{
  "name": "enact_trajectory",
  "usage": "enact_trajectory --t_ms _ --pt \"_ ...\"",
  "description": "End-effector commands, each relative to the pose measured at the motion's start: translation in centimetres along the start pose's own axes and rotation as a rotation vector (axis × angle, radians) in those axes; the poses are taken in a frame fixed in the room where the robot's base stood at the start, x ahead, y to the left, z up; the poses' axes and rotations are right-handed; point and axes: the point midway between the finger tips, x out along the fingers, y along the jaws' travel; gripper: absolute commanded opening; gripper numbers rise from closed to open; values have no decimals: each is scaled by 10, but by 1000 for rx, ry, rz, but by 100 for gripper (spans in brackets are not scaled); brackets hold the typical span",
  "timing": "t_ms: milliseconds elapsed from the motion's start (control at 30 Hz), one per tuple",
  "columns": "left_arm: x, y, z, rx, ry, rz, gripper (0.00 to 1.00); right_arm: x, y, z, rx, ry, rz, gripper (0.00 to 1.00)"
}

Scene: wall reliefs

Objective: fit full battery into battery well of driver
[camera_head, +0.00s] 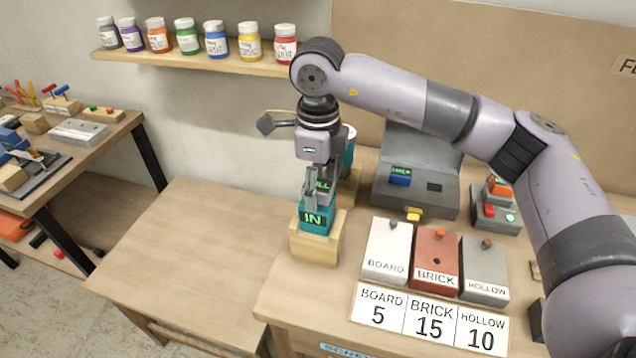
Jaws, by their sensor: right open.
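My right gripper (315,198) comes down from above over a teal block marked "IN" (316,219), which stands in a pale wooden holder (316,248). Its jaws are open at the top of the block; whether they touch it cannot be told. Green lettering that reads in part "ULL" (323,185) shows just behind the fingers, partly hidden by them. Another teal item (348,158) stands behind the gripper, mostly hidden; whether it is the driver cannot be told. No battery well shows clearly. My left gripper is not in view.
A grey case with an open lid (415,195) stands behind right. White, red and grey blocks (436,258) marked BOARD, BRICK and HOLLOW stand right of the holder. A shelf with paint jars (190,62) is on the wall. The lower table (190,250) at left is bare.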

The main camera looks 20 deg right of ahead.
Motion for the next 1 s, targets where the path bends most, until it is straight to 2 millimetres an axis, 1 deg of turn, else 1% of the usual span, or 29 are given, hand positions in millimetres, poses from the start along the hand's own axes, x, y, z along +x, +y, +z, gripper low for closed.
enact_trajectory --t_ms 133,267,500,600,700,833,1000 --pt "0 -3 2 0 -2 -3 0 -4 0 0 0 0 -1 58" --pt "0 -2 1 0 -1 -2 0 -21 -1 1 1 -4 -2 58" --pt "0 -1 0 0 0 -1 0 -72 -1 1 0 -4 -3 58" --pt "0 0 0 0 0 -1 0 -91 0 1 0 -3 -2 58" --pt "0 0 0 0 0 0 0 -106 0 1 0 -1 -2 58" --pt "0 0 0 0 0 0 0 -117 0 1 0 -1 -1 58" --pt "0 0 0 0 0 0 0 -120 0 0 -1 0 0 58"
